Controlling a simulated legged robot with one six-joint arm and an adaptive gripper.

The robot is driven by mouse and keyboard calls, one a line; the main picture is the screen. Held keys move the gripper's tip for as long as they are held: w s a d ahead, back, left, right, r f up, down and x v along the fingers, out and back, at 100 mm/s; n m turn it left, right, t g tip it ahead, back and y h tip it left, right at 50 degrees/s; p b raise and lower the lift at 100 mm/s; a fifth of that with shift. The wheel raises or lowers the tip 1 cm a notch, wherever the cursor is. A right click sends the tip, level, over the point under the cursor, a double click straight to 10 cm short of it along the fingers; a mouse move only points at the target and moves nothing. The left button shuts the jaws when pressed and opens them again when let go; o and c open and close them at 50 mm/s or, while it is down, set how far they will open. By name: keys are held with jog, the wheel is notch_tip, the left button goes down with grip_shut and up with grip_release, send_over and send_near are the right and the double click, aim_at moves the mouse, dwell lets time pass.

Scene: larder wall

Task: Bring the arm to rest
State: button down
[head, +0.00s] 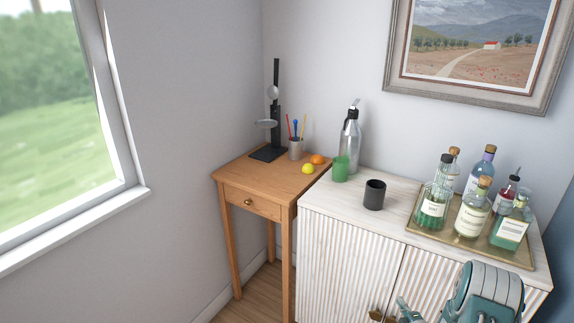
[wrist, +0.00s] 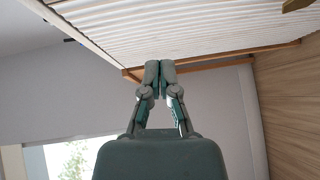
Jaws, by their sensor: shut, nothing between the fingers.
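My gripper (wrist: 160,70) is shut and empty in the wrist view, with its two fingertips together. In the head view part of my teal arm (head: 488,290) shows at the bottom right, in front of the white cabinet (head: 340,245). The fingertips cannot be made out clearly there.
A brass tray (head: 415,229) with several bottles stands on the cabinet's right. A black cup (head: 374,194), a green cup (head: 341,169) and a steel siphon bottle (head: 350,142) stand further left. A wooden side table (head: 237,172) holds fruit, a pencil cup and a black stand.

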jog(key=w+a+r+m+g+h, duration=0.1)
jog(key=w+r+m+g, duration=0.1)
jog(key=r, duration=0.6)
jog(key=w+a+r+m+g+h, duration=0.1)
jog(key=w+a+r+m+h, duration=0.1)
jog(key=r, duration=0.7)
jog(key=s+a+r+m+g+h, duration=0.1)
jog(key=s+a+r+m+g, duration=0.35)
jog(key=r, duration=0.65)
jog(key=s+a+r+m+g, duration=0.1)
jog(key=s+a+r+m, duration=0.2)
jog(key=s, duration=0.7)
jog(key=s+a+r+m+g+y, duration=0.1)
jog(key=s+a+r+m, duration=0.2)
jog(key=s+a, duration=0.4)
jog(key=s+a+r+m+g+y, duration=0.1)
jog(key=s+a+r+m, duration=0.2)
jog(key=s, duration=1.1)
jog(key=shift+a+m, duration=0.45)
jog(key=shift+a, duration=0.65)
